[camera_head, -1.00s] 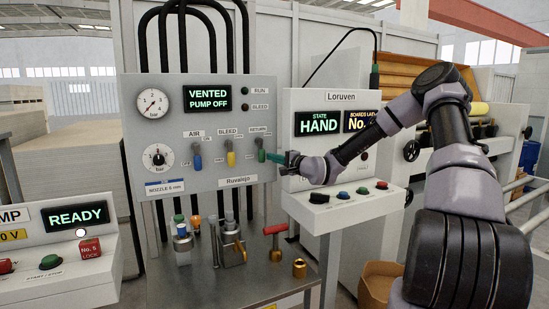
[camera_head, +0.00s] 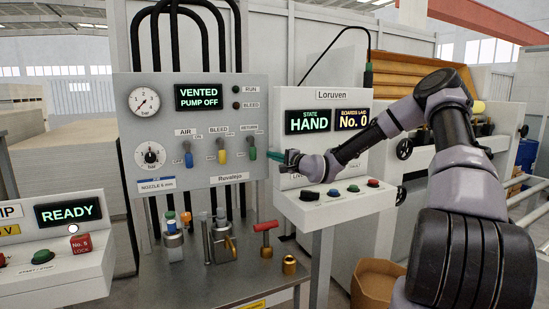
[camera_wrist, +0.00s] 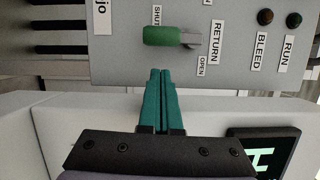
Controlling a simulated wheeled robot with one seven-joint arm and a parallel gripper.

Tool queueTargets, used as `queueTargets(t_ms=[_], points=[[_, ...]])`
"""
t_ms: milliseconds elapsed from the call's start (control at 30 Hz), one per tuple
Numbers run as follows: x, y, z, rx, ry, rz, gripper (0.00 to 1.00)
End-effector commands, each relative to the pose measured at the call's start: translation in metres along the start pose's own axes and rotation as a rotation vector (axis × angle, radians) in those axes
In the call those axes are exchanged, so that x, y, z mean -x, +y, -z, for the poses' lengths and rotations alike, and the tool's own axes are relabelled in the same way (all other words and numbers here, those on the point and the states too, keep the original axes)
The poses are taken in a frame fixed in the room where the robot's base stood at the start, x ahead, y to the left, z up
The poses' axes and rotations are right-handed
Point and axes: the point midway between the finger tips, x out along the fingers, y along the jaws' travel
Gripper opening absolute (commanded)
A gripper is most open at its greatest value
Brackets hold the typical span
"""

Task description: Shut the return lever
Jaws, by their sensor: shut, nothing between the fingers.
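The return lever (camera_head: 251,149) is the rightmost of three levers on the grey panel, with a green handle. In the wrist view its green handle (camera_wrist: 170,36) points down the panel from its grey pivot, beside the SHUT label (camera_wrist: 157,15). The OPEN label (camera_wrist: 201,66) is on the pivot's other side. My gripper (camera_head: 270,156) is to the right of the lever at the panel's right edge. Its teal fingers (camera_wrist: 160,72) are shut and empty. In the wrist view their tips are just short of the handle, with a small gap.
Blue (camera_head: 188,154) and yellow (camera_head: 222,151) levers are to the left of the return lever. The white Loruven console (camera_head: 330,100) stands close behind and beside my gripper. Below, a metal table (camera_head: 205,280) holds nozzles and a red-handled tool (camera_head: 266,238).

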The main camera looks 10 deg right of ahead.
Motion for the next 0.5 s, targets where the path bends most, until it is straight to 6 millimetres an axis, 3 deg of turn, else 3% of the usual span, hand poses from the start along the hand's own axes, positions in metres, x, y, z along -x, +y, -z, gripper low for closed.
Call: queueTargets(t_ms=[67,500], points=[[0.001,0.001,-0.001,-0.002,-0.002,-0.001,0.0],[0.076,-0.001,0.0,-0.001,-0.001,-0.001,0.0]])
